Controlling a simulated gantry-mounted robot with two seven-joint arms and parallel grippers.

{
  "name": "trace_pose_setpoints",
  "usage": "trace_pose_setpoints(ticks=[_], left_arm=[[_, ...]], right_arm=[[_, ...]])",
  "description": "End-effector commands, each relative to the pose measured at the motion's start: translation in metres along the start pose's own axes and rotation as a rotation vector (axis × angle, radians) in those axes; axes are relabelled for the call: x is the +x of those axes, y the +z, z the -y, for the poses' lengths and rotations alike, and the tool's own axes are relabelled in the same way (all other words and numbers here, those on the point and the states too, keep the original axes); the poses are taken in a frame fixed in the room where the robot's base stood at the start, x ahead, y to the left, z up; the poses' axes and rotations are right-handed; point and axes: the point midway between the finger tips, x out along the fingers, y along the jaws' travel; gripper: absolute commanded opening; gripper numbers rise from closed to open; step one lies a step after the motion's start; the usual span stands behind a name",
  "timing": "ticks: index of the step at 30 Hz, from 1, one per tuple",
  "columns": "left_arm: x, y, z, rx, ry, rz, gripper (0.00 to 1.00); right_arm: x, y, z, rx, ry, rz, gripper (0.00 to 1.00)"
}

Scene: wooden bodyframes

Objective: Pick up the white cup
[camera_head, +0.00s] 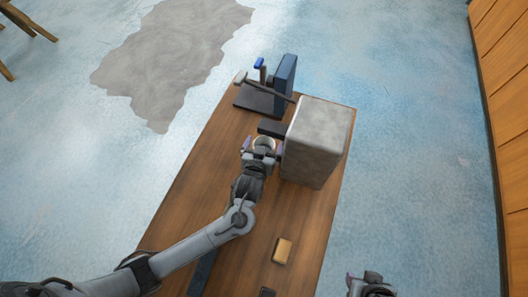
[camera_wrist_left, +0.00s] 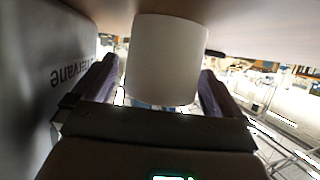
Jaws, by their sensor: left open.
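The white cup (camera_wrist_left: 167,58) stands between the two fingers of my left gripper (camera_wrist_left: 158,92) in the left wrist view. One finger is on each side of it, and I cannot tell whether either touches it. In the head view the cup (camera_head: 264,142) is a small pale round shape, partly hidden by my left gripper (camera_head: 261,148). The left gripper is open, low over the wooden table (camera_head: 200,185). My right gripper (camera_head: 370,281) is partly seen at the bottom edge of the head view, off the table; its jaws are unclear.
A large grey box-shaped machine (camera_head: 320,130) stands close to the right of the cup; its lettered side (camera_wrist_left: 60,75) fills the left of the wrist view. A dark blue device with levers (camera_head: 285,78) is at the table's far end. A tan block (camera_head: 282,250) lies nearer.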

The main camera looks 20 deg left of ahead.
Motion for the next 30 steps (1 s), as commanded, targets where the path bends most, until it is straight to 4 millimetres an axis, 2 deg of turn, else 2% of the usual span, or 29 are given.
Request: trace_pose_setpoints(ticks=[5,6,19,30], left_arm=[[-0.0001,-0.0007,0.0002,0.0,0.0,0.0,1.0],[-0.0001,-0.0007,0.0002,0.0,0.0,0.0,0.97],[-0.0003,-0.0011,0.0001,-0.001,0.0,-0.001,0.32],[-0.0019,-0.0049,0.0001,-0.001,0.0,-0.001,0.32]], right_arm=[[-0.0006,-0.0001,-0.0009,-0.003,0.003,0.0,0.43],[-0.0006,-0.0001,-0.0008,-0.003,0.003,0.0,0.43],[-0.0009,-0.0004,0.0001,0.001,-0.001,-0.001,0.43],[-0.0055,-0.0022,0.0013,0.007,-0.005,-0.002,0.43]])
